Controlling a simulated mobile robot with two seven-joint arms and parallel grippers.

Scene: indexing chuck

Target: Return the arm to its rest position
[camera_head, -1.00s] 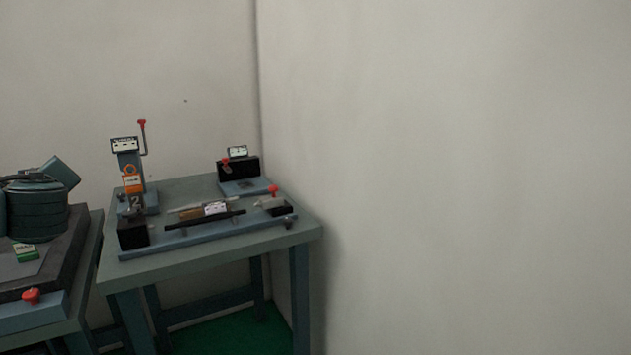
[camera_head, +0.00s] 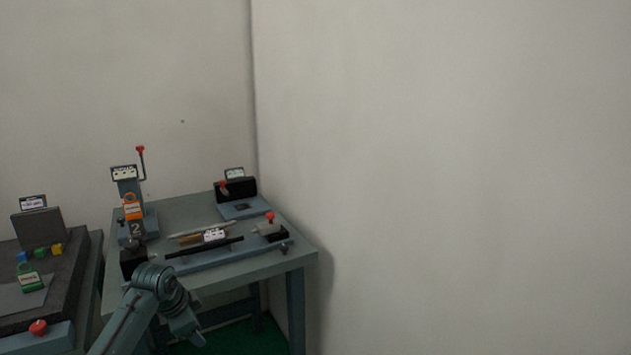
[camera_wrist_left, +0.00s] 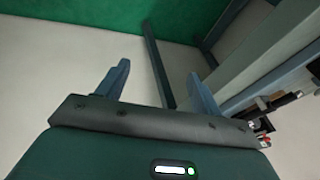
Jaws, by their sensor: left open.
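My left arm (camera_head: 150,295) comes in from the bottom left of the head view and bends in front of the right-hand workbench (camera_head: 195,275). My right gripper is in neither view.
The right bench carries a red-knobbed lever stand (camera_head: 128,190), a rail fixture (camera_head: 205,247) and a black block fixture (camera_head: 237,190). A second bench (camera_head: 70,290) at the left holds a grey upright plate (camera_head: 38,229) and small coloured blocks. Bare wall fills the right.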

